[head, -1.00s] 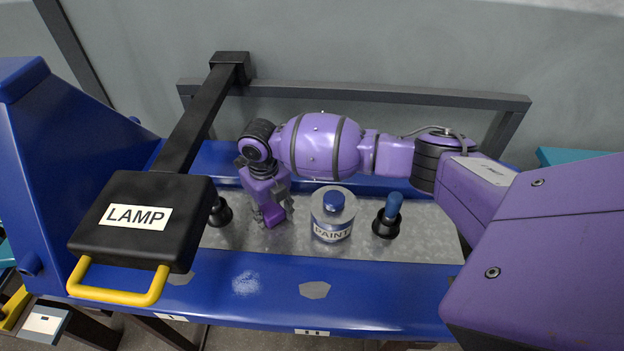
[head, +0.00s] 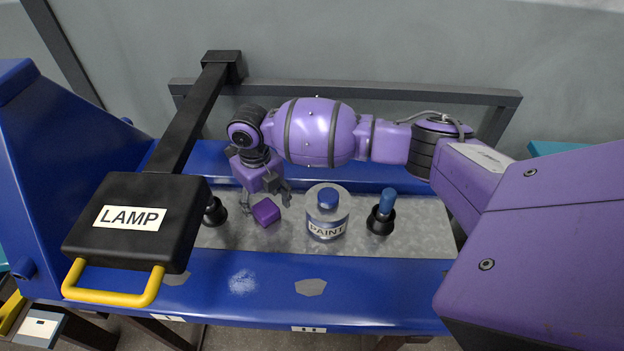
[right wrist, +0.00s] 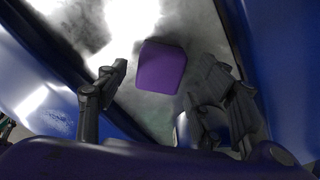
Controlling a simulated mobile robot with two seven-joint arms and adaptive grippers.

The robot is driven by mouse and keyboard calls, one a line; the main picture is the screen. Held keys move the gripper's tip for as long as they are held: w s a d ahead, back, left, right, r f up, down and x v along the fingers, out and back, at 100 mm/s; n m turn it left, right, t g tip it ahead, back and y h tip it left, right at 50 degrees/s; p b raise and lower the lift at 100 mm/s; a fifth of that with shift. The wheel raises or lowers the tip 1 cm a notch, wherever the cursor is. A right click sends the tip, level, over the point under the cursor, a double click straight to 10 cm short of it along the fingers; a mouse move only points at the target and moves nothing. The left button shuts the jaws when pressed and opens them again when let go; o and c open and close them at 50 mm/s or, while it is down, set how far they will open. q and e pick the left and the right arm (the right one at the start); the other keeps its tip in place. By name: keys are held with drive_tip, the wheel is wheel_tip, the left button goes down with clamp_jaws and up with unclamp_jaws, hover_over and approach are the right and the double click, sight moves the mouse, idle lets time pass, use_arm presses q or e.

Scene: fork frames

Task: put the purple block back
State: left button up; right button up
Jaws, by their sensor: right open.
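The purple block (head: 266,212) rests on the grey metal strip of the blue bench, left of the paint jar. My right gripper (head: 268,198) is open, pointing down, just behind and above the block in the head view. In the right wrist view the block (right wrist: 161,67) shows whole between and beyond the spread fingers (right wrist: 160,85), with visible space on both sides. My left gripper is not in view.
A paint jar (head: 327,215) stands right of the block. A blue-handled tool in a black holder (head: 381,215) stands farther right, and another black holder (head: 214,212) is left. The black lamp (head: 135,225) with a yellow handle overhangs the left side. A grey rail (head: 400,95) runs behind.

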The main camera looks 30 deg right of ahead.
sight(265, 208)
wheel_tip(265, 208, up, 9)
idle(0.5)
